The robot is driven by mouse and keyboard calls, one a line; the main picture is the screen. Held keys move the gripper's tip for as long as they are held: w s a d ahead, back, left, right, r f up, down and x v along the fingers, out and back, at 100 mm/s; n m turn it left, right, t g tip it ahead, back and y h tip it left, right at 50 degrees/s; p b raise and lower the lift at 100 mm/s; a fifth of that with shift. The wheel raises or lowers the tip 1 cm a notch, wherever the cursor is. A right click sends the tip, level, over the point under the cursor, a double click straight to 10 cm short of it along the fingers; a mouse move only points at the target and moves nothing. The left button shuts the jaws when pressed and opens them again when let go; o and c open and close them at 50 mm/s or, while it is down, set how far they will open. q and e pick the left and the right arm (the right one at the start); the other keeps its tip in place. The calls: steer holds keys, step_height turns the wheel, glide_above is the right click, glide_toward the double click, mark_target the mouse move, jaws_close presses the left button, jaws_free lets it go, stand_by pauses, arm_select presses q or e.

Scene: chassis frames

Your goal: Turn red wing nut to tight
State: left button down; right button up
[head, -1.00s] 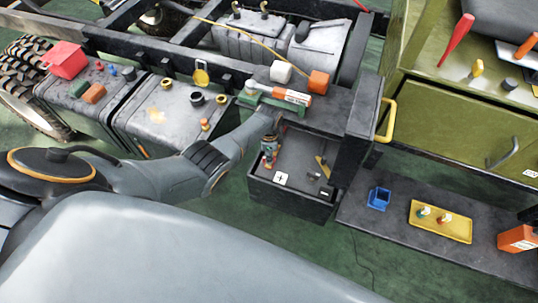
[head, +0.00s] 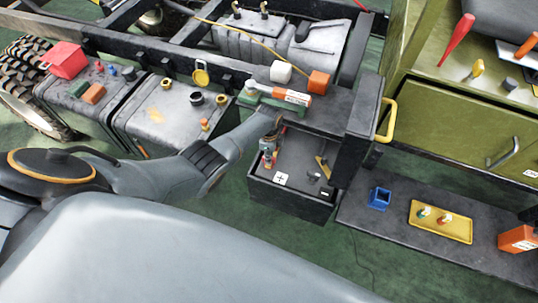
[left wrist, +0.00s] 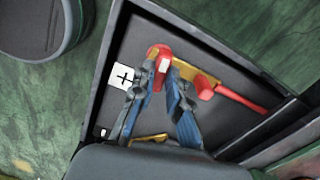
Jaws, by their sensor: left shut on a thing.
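The red wing nut (left wrist: 160,58), with a white mark on its side, is between the tips of my left gripper (left wrist: 164,80) in the left wrist view. The fingers are shut on it, and they hide part of it. In the head view my left gripper (head: 269,156) reaches down into the dark open box (head: 291,200). A yellow piece with a red block (left wrist: 205,88) and a red rod or cable lies just right of the fingers. My right gripper is not in view.
White labels mark the box, a plus (left wrist: 123,77) near the fingers and a minus farther off. A yellow handle (head: 387,121) and a dark frame stand right of the box. A yellow tray (head: 440,234) and a blue bin (head: 380,199) sit on the low shelf.

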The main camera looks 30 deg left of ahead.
arm_select(q)
steer(key=c, duration=1.3)
jaws_free()
steer(key=shift+r, duration=0.1)
step_height(320, 180, up, 12)
steer(key=shift+f, duration=0.1)
